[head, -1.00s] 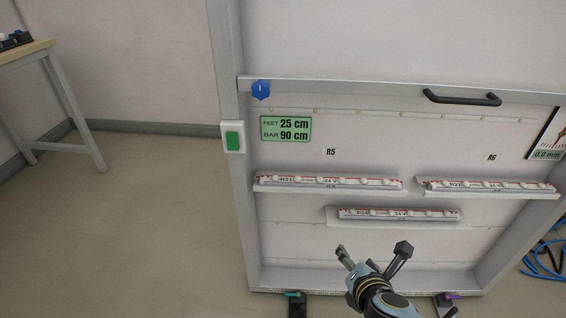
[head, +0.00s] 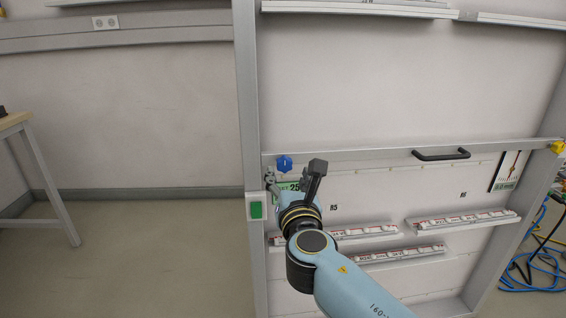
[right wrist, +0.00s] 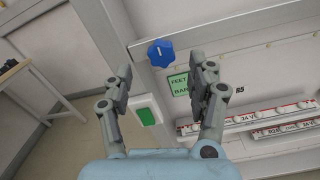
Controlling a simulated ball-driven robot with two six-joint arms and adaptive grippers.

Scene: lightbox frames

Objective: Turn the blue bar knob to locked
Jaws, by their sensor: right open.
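The blue bar knob (head: 284,163) is a lobed knob at the left end of the grey crossbar (head: 360,154), beside the frame's left upright. In the right wrist view the blue knob (right wrist: 160,53) shows a short pale mark on its face, close to vertical in that picture. My right gripper (head: 293,172) is open and empty, just below and in front of the knob. In the right wrist view its fingers (right wrist: 163,69) are spread to either side, with the knob beyond the gap between the tips, apart from them. My left gripper is not in view.
A green label (right wrist: 179,84) sits below the knob, partly covered by my gripper. A green switch (head: 256,210) is on the left upright. A black handle (head: 441,154) and a yellow knob (head: 557,147) lie further right on the bar. Light strips (head: 463,219) hang below.

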